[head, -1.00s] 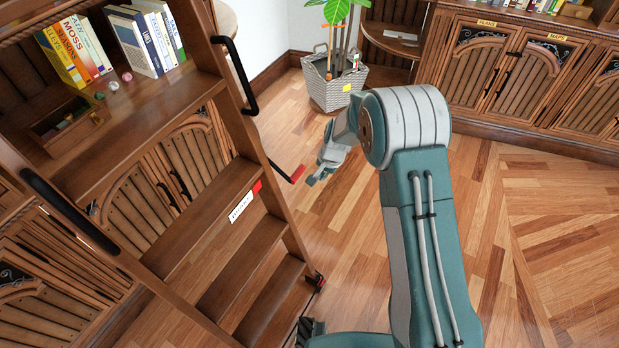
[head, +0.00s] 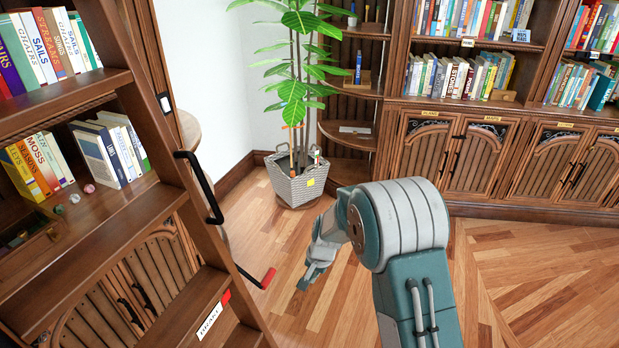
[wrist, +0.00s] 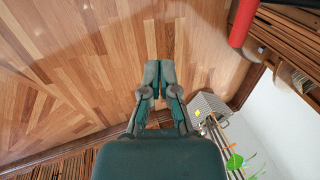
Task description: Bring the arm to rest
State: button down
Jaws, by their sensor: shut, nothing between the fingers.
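My gripper (head: 307,281) hangs in the middle of the head view, in front of my grey and teal arm and above the wooden floor. In the wrist view my gripper (wrist: 158,68) has its two fingers together with nothing between them. Bare floor (wrist: 75,75) lies beyond the fingertips. A red-ended handle (head: 267,277) on the ladder is left of my gripper, apart from it. A large red bar end shows at the top right of the wrist view (wrist: 242,22).
A wooden ladder (head: 168,170) with black handrails leans at the left before a bookshelf (head: 50,98). A potted plant (head: 297,186) stands in a woven basket behind my gripper. Cabinets (head: 470,160) with books above line the back. Open floor (head: 530,280) lies to the right.

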jog(key=s+d+r+n+t, duration=0.1)
jog(key=s+d+r, duration=0.2)
jog(key=r, duration=0.4)
jog(key=s+d+r+n+t, duration=0.15)
jog(key=s+r, duration=0.25)
jog(key=r, duration=0.4)
jog(key=s+d+r, duration=0.3)
jog(key=r, duration=0.4)
jog(key=s+d+r+n+t+h, duration=0.1)
jog(key=s+d+r, duration=0.2)
jog(key=s, duration=0.6)
jog(key=s+d+r+n+t+h, duration=0.1)
jog(key=s+d+r, duration=0.3)
jog(key=s, duration=0.6)
jog(key=shift+r, duration=0.15)
